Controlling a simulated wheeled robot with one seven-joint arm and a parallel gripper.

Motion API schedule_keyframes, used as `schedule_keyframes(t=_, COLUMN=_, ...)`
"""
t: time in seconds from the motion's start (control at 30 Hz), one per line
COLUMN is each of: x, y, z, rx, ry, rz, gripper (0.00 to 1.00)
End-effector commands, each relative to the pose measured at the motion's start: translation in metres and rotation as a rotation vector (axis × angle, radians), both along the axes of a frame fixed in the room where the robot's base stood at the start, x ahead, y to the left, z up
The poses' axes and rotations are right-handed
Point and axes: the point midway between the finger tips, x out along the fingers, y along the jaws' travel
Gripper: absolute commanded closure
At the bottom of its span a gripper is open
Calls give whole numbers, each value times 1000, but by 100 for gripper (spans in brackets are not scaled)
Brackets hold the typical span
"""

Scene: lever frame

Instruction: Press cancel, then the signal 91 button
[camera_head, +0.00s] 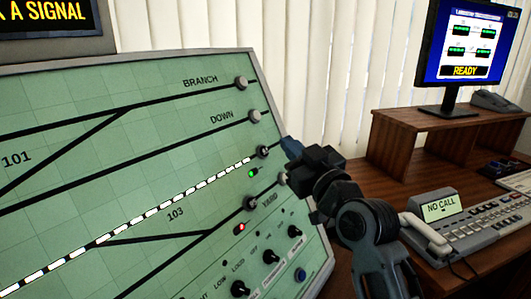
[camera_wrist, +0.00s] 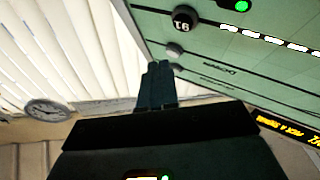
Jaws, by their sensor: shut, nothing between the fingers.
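The green signal panel (camera_head: 180,130) fills the left of the head view. A dark button (camera_head: 262,152) sits at the right end of the white-lit track line; the dark button marked 91 (camera_wrist: 183,20) shows in the wrist view, beside a green light. My gripper (camera_head: 289,146) is shut and empty, its blue-grey tip just right of the dark button, seemingly apart from it. Its fingers also show in the wrist view (camera_wrist: 158,72). No label reading cancel can be made out. A blue button (camera_head: 300,275) is at the panel's lower right.
Grey buttons stand at BRANCH (camera_head: 241,83) and DOWN (camera_head: 254,116). Another dark button (camera_head: 250,203) has a red light (camera_head: 240,227) near it. Black knobs (camera_head: 270,256) line the panel's bottom. A telephone (camera_head: 425,235) and a monitor reading READY (camera_head: 470,45) are at right.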

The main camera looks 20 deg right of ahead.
Motion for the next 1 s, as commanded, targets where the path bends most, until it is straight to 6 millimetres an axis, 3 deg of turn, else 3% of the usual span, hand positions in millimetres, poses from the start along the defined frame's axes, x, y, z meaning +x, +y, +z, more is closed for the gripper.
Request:
schedule_keyframes(t=0.33, x=21, y=15, z=-14, rx=1, ry=0, rz=0, gripper=100)
schedule_keyframes(t=1.0, x=23, y=16, z=-15, rx=0, ry=0, rz=0, gripper=100)
